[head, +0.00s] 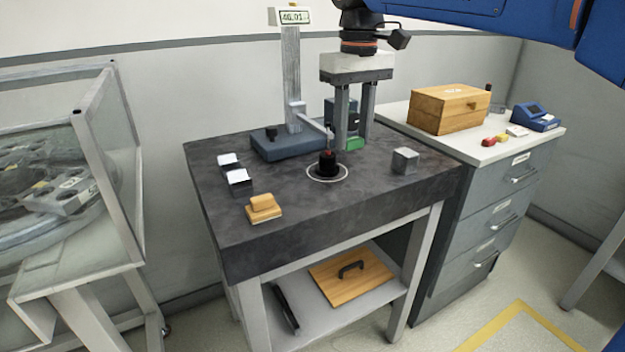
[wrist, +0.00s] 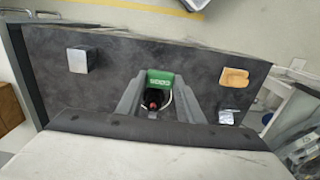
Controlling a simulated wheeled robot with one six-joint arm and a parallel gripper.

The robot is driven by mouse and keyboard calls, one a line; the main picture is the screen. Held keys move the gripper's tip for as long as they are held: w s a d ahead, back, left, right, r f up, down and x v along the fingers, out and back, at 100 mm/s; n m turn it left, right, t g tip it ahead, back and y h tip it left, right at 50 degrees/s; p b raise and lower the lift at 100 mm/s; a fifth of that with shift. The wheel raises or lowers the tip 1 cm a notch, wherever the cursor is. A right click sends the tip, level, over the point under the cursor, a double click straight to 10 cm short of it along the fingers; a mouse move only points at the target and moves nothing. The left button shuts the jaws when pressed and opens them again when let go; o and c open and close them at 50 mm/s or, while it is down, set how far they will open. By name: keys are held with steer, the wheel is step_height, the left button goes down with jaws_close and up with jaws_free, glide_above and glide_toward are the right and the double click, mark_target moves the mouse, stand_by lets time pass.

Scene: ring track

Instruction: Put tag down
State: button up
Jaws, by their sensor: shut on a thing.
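A green tag (head: 355,144) is held between the fingertips of my gripper (head: 352,146). In the wrist view the green tag (wrist: 161,80) has pale lettering too small to read for certain, and the two fingers of my gripper (wrist: 160,92) close on it from both sides. The tag is over the dark stone table (head: 220,215); I cannot tell its exact height above the top. A black round piece with a red tip (head: 327,163) stands in a white ring on the table, to the left of the tag in the head view.
A height gauge (head: 292,80) with a blue-grey base stands behind. A steel cube (head: 404,161), a wooden block (head: 263,208) and two small dark blocks with white tops (head: 238,176) are on the table. A drawer cabinet (head: 480,170) carries a wooden box (head: 449,107).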

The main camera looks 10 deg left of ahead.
glide_above(346, 191)
step_height(346, 191, down, 5)
steer(key=shift+a+f, duration=0.1)
steer(key=shift+f, duration=2.4)
steer(key=shift+f, duration=0.15)
steer(key=o, duration=1)
steer(key=shift+o, duration=0.2)
step_height(346, 191, up, 12)
steer(key=shift+r, duration=0.15)
